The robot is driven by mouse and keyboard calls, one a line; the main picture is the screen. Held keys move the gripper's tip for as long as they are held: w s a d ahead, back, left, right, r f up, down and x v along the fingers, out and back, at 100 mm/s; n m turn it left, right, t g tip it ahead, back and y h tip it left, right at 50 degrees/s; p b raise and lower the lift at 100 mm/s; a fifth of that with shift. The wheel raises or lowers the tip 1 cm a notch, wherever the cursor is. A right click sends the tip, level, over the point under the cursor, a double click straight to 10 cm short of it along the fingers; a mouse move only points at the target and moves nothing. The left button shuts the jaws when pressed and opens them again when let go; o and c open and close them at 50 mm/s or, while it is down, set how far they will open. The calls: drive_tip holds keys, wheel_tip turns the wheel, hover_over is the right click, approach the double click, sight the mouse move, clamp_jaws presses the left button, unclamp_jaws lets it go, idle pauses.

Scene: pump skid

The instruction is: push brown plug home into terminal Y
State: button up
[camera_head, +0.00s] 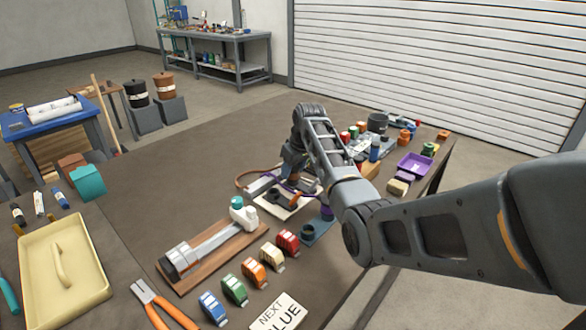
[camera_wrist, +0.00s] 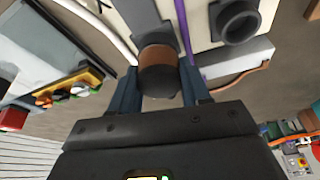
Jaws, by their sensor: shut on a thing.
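The brown plug (camera_wrist: 158,58) shows in the wrist view as a short cylinder with a brown band and a dark near end. My gripper (camera_wrist: 160,78) is shut on it, with a blue finger on each side. The plug's far end is against or just in front of a grey part on the pale panel (camera_wrist: 205,42); I cannot tell how deep it sits. No letter Y is readable, so terminal Y is not identified.
A dark round socket (camera_wrist: 238,22) is on the panel right of the plug. A purple cable (camera_wrist: 180,32) runs close beside the plug. A brown cable (camera_head: 243,178) loops left of the panel. A bottle (camera_head: 243,214) and coloured blocks stand in front; a purple tray (camera_head: 415,164) is right.

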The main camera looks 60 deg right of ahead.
drive_tip(key=o, duration=1.3)
drive_tip(key=shift+o, duration=0.2)
drive_tip(key=v, duration=0.7)
drive_tip(key=shift+s+r, duration=0.2)
drive_tip(key=shift+r, duration=0.15)
